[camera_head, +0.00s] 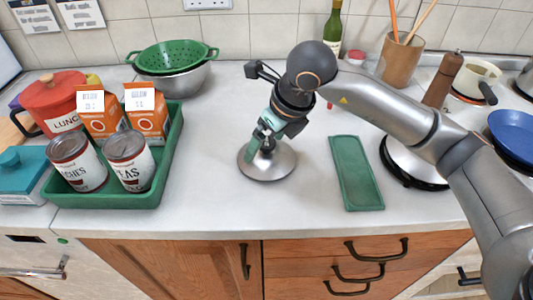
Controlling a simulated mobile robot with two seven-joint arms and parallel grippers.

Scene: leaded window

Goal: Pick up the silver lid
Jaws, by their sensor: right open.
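The silver lid (275,168) is a round, shiny disc lying on the white counter in the middle of the view. My right gripper (258,147) points down over the lid's centre. Its jaws are open, with the fingertips close to the middle of the lid. The fingers hide the lid's centre, so I cannot tell whether they touch it or stand around a knob. My left gripper is not in view.
A green tray (110,198) with cans and orange cartons stands left. A flat green dish (356,172) lies right of the lid. A green colander (175,56) rests on a metal bowl behind. Counter around the lid is clear. My right arm crosses the right side.

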